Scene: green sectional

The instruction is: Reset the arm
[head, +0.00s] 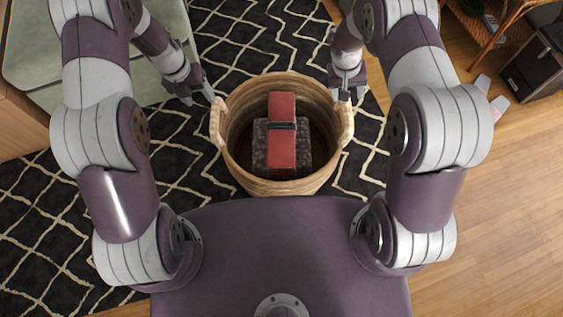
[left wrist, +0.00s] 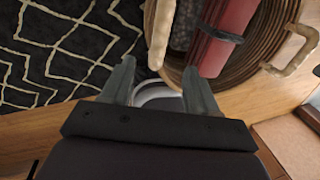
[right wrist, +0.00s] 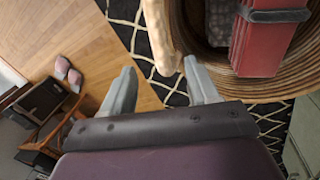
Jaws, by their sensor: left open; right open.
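My left gripper (head: 202,96) is open and empty beside the left handle of a round wicker basket (head: 275,187). In the left wrist view the open jaws (left wrist: 159,70) point toward that handle (left wrist: 158,35), with no clear contact. My right gripper (head: 347,94) is open beside the right handle. In the right wrist view the open jaws (right wrist: 159,68) point at that handle (right wrist: 160,35); whether they touch it I cannot tell. The basket holds a red block-like item (head: 282,152) with a dark band, lying over a dark grey item (head: 261,147).
The basket stands on a black rug (head: 50,230) with cream lines. A pale green sofa (head: 60,50) is at the upper left. A dark cabinet (head: 535,72) and a pair of light shoes (head: 498,107) are at the right. Wood floor (head: 510,200) is clear at the lower right.

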